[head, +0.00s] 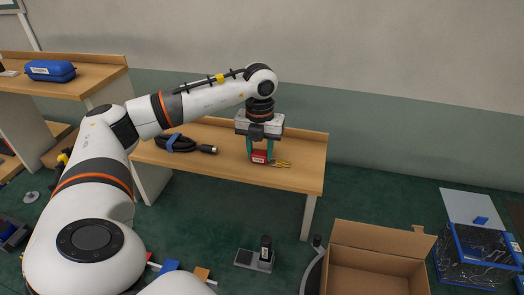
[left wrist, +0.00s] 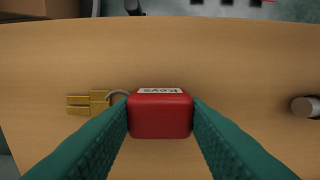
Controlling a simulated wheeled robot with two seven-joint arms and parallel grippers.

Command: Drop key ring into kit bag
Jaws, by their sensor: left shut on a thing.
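The key ring has a red tag (head: 260,157) labelled "Keys" and brass keys (head: 281,164), at the wooden table's right part. My left gripper (head: 259,154) points down with its green fingers shut on the red tag. In the left wrist view the tag (left wrist: 160,115) sits between both fingertips, and the keys (left wrist: 88,103) hang out to the left on a grey ring. I cannot tell whether the key ring touches the tabletop. A blue bag (head: 50,70), which looks like the kit bag, lies on the higher wooden surface at far left. My right gripper is not in view.
A black cable (head: 205,149) with a blue strap lies on the table (head: 310,160), left of the gripper. An open cardboard box (head: 375,240) and a blue-edged crate (head: 480,255) stand on the floor at right. Small items lie on the floor in front.

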